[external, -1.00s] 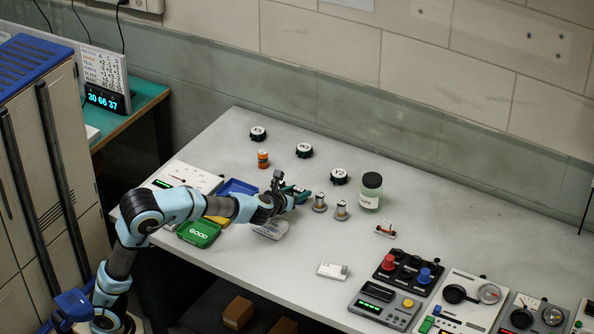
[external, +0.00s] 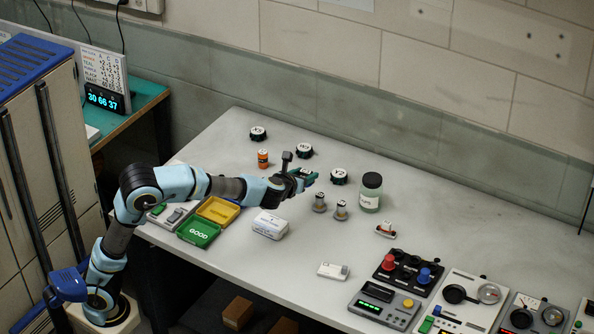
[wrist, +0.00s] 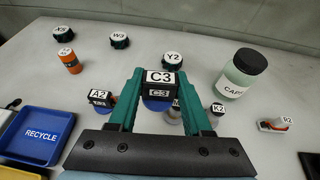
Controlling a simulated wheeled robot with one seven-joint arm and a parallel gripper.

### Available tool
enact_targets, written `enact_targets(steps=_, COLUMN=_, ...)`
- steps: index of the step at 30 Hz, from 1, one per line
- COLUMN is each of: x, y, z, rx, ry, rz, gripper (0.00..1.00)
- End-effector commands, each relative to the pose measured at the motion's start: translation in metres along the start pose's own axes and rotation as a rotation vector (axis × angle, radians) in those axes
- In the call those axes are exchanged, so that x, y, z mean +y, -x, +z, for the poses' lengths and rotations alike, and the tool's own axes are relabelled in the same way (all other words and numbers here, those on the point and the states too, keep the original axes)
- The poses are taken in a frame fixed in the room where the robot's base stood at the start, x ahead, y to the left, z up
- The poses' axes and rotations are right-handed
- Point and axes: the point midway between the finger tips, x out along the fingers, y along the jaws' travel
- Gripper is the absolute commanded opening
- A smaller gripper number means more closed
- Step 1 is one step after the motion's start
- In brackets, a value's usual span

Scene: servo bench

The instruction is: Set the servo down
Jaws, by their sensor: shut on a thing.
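The servo (wrist: 160,86) is a dark block labelled C3 with a blue lower part. In the wrist view it sits between the two green fingers of my gripper (wrist: 160,76), which is shut on it. In the external view my gripper (external: 304,174) is over the bench, behind and left of two grey round-based parts. The servo is too small there to make out clearly. Whether it touches the bench cannot be told.
The bench (external: 440,220) holds a capped jar (external: 371,192), several dark round parts, an orange cylinder (external: 263,159) and a white box (external: 270,225). A part labelled A2 (wrist: 99,95) and one labelled K2 (wrist: 217,108) flank the fingers. A blue RECYCLE tray (wrist: 38,134) lies left.

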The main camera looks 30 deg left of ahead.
Motion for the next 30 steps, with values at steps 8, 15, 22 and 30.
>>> enact_targets(steps=8, x=-0.046, y=0.052, z=-0.011, rx=0.001, ry=0.045, rz=0.121, gripper=0.00)
enact_targets(steps=15, x=-0.069, y=0.098, z=-0.028, rx=-0.001, ry=0.089, rz=0.221, gripper=0.00)
enact_targets(steps=22, x=-0.078, y=0.127, z=-0.040, rx=-0.001, ry=0.115, rz=0.276, gripper=0.00)
enact_targets(steps=30, x=-0.079, y=0.123, z=-0.071, rx=-0.001, ry=0.116, rz=0.292, gripper=0.00)
